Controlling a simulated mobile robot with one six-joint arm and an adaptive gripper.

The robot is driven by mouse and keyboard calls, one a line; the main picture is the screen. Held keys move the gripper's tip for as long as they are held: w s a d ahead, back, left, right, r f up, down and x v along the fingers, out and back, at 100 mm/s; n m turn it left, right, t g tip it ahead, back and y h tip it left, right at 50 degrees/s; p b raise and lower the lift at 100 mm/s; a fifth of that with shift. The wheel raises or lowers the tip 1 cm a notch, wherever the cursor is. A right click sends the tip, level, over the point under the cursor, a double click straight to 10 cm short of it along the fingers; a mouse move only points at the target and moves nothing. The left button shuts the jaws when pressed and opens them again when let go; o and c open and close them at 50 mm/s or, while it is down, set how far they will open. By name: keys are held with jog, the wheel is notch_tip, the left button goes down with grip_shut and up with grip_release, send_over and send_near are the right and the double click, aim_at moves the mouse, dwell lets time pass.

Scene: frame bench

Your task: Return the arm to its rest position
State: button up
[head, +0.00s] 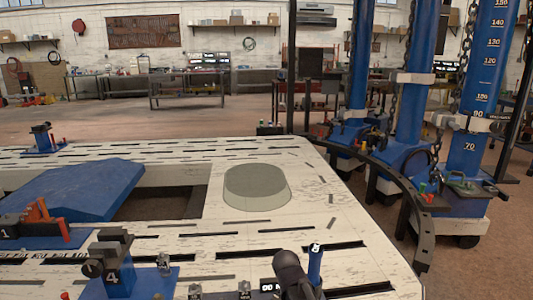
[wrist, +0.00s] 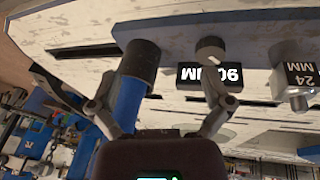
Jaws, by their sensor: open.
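My gripper (wrist: 155,90) shows in the wrist view with its two grey fingers spread wide, open and holding nothing that I can see. A blue post with a dark top (wrist: 138,65) shows beyond and between the fingers; I cannot tell how far it is from them. A block marked 90 MM (wrist: 208,77) is close to the right finger, upside down in this view. In the head view a dark rounded shape stands at the bottom beside a blue post (head: 315,264); I cannot tell whether it is my arm.
The pale slotted bench (head: 330,235) fills the near area. It carries a grey round-ended pad (head: 257,187), a blue ramp plate (head: 75,190) and a blue clamp marked 4 (head: 112,265). Blue towers (head: 405,110) and a curved dark rail (head: 395,180) stand at the right.

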jog(key=s+d+f+g+y+b, duration=0.1)
jog(key=s+d+f+g+y, duration=0.15)
jog(key=s+d, duration=0.6)
notch_tip(320, 180, up, 38)
jog(key=p, duration=3.8)
jog(key=shift+s+a+r+n, duration=0.2)
jog(key=shift+s+a+n, duration=0.05)
jog(key=shift+a+n, duration=0.15)
